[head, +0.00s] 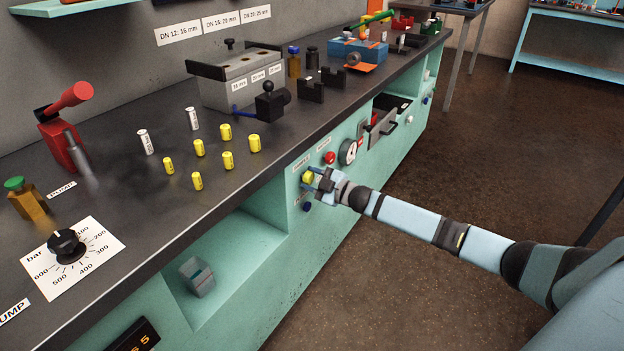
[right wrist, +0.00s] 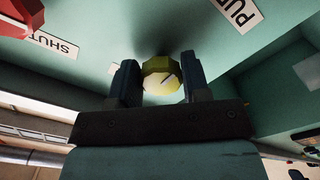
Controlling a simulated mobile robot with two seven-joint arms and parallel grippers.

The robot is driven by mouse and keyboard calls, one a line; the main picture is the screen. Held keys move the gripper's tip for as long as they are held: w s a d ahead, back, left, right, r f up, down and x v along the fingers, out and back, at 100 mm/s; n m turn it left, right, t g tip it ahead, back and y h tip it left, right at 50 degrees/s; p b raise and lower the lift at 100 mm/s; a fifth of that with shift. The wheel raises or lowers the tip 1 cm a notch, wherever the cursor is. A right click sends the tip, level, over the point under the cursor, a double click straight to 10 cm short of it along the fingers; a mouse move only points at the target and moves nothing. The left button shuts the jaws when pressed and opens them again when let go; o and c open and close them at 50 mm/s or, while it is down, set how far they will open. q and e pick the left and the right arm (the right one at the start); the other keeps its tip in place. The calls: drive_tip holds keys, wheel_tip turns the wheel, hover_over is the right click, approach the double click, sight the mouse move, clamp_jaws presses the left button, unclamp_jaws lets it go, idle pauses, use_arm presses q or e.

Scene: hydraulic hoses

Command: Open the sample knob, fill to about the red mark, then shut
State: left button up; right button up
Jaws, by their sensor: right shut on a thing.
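The yellow sample knob (head: 307,177) sits on the teal front panel of the bench. My right gripper (head: 316,178) reaches it from the right and is shut on it. In the right wrist view the faceted yellow knob (right wrist: 161,78) lies between the two dark fingers of my right gripper (right wrist: 160,82), with a pale line across its face. My left gripper is not in view.
A dark blue round part (head: 306,207) is just below the knob. A red button (head: 330,158), a gauge (head: 348,152) and an open drawer (head: 382,128) are farther along the panel. Several yellow caps (head: 228,160) stand on the dark benchtop (head: 130,215). The floor beside the bench is clear.

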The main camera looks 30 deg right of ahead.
drive_tip(key=o, duration=0.9)
drive_tip(key=shift+s+d, duration=0.1)
drive_tip(key=shift+s, duration=0.05)
drive_tip(key=p+v, duration=0.1)
drive_tip(key=v, duration=0.2)
drive_tip(key=shift+s+d, duration=0.1)
drive_tip(key=shift+s, duration=0.25)
drive_tip(key=p, duration=0.2)
approach(312, 179)
drive_tip(key=v, duration=0.3)
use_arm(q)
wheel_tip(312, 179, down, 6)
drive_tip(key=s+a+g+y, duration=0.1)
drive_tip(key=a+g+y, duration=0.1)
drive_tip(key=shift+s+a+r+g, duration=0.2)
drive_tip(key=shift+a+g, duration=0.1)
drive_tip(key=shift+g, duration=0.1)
use_arm(e)
drive_tip(key=shift+s+d+f, duration=0.1)
drive_tip(key=shift+s, duration=0.25)
